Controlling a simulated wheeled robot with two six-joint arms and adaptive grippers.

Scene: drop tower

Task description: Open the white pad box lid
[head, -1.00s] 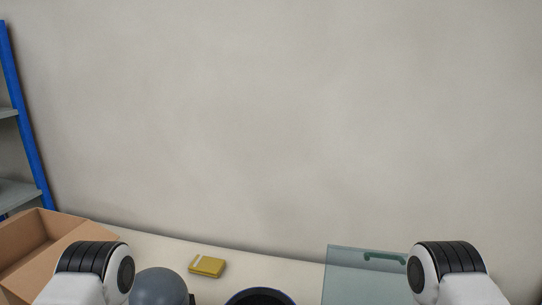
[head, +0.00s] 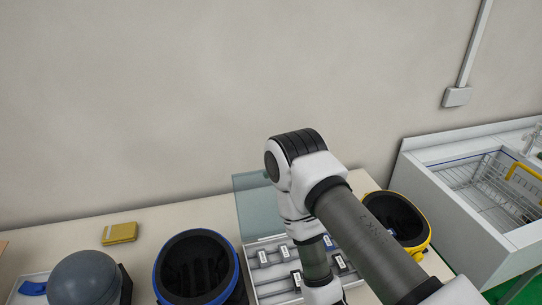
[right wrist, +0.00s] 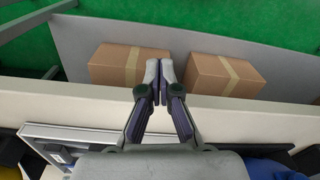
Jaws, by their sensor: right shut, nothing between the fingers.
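A pale box with several small compartments (head: 270,272) stands on the table in the head view, partly hidden behind my right arm. White pieces with dark marks sit in it. A see-through teal lid panel (head: 254,212) rises behind the box, at its back edge, and looks raised. I cannot tell for sure that this is the white pad box. My right gripper (right wrist: 160,66) is shut and empty in the right wrist view, over the table's front edge, with its fingertips pointing past it. My left gripper is not in view.
A grey dome (head: 84,279) and a yellow packet (head: 119,233) are left. A sink unit (head: 455,200) stands right. Two cardboard boxes (right wrist: 130,66) (right wrist: 224,76) lie beyond the table edge.

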